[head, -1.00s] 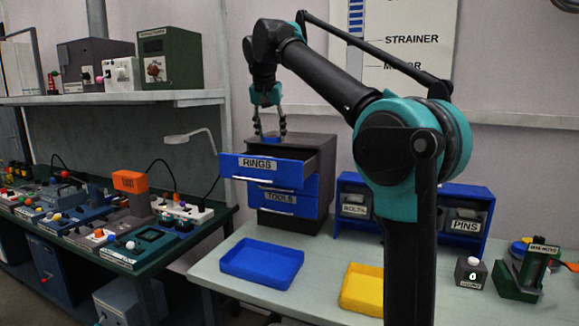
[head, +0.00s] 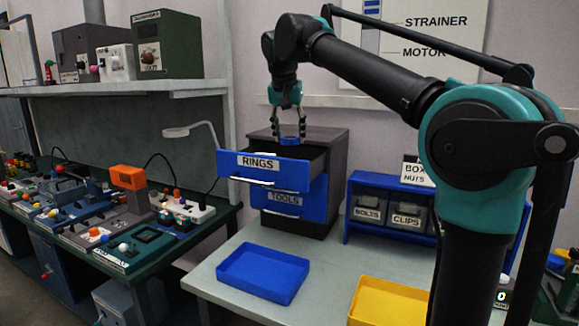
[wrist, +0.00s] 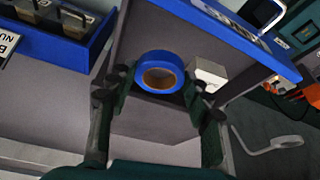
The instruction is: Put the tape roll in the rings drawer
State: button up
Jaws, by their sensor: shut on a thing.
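The blue tape roll (wrist: 161,73) with its brown core shows in the wrist view between the two fingers of my gripper (wrist: 158,88). My gripper is shut on it, one finger at each side. In the head view my gripper (head: 289,132) points down and holds the tape roll (head: 291,141) above the rear part of the rings drawer (head: 225,163). That drawer is pulled out at the top of the dark cabinet, with its blue RINGS front toward me. A small white box (wrist: 208,73) lies inside it in the wrist view. The drawer's floor is hidden in the head view.
The tools drawer (head: 315,195), below, is pulled out less. A blue tray (head: 263,274) and a yellow tray (head: 388,304) lie on the table. A blue bin rack (head: 350,226) stands right of the cabinet (head: 335,165). A lamp (head: 190,130) rises left of the drawer.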

notch_tip(320, 180, down, 10)
jog(key=shift+r, duration=0.1)
dwell(0.4)
jog(key=o, duration=1)
jog(key=shift+o, duration=0.2)
jog(key=v, duration=1.2)
